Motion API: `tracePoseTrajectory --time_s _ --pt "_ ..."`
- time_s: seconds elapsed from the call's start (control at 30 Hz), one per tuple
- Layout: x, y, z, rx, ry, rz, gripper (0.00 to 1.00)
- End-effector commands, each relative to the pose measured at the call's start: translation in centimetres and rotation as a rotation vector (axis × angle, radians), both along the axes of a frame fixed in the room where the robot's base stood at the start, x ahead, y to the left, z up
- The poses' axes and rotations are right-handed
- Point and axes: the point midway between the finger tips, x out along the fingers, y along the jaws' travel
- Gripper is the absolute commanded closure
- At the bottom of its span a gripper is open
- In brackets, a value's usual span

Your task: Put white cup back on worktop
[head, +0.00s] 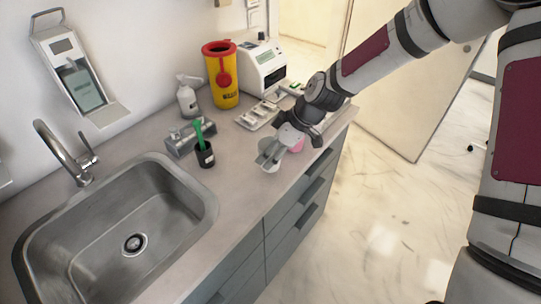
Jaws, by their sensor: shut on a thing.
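My gripper (270,157) reaches down over the worktop (235,172) near its front edge, right of the sink. It is shut on the white cup (266,146), which shows as a small pale shape at the fingertips, partly hidden by the fingers. I cannot tell whether the cup's base touches the worktop. A pink object (298,144), perhaps another cup, shows just right of the fingers, mostly hidden behind my gripper.
A dark cup with a green item (205,155) and a grey metal holder (183,140) stand left of my gripper. A white tray (259,115), yellow bin (222,80), pump bottle (188,100) and white machine (264,68) stand behind. The steel sink (90,260) lies left.

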Motion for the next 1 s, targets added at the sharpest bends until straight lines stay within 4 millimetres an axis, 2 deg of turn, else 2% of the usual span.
tracePoseTrajectory --time_s 0.23,0.53,0.97,1.0 --pt "1.7 0.0 -0.2 0.000 -0.002 -0.001 0.80" --pt "1.4 0.1 -3.4 0.001 0.002 -0.001 0.80" --pt "1.5 0.0 -4.0 0.000 0.000 -0.001 0.80" --pt "1.5 0.0 -4.0 0.000 0.000 -0.001 0.41"
